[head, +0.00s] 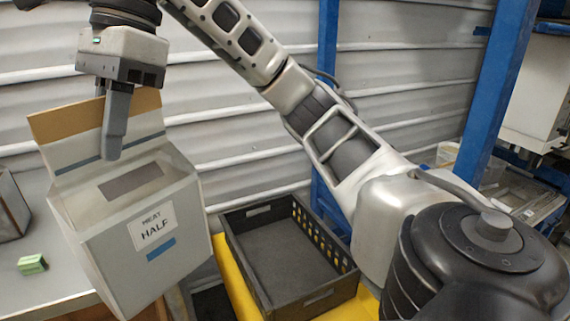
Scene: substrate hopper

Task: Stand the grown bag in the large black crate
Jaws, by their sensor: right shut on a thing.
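The grown bag (150,225) is a grey, box-shaped bag with a brown-edged top flap and a white label that appears to read "MEAT HALF". It hangs tilted at the left, in front of a grey table. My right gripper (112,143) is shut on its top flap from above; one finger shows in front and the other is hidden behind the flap. The large black crate (318,299) stands to the right of the bag and lower, open-topped with slotted walls. The part of its floor that I see is empty. My left gripper is out of view.
The crate sits on a yellow surface (238,292). The grey table (40,285) at left bears a small green box (32,264) and a dark container (10,207). Blue posts (498,85) rise behind my right arm, before a corrugated wall.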

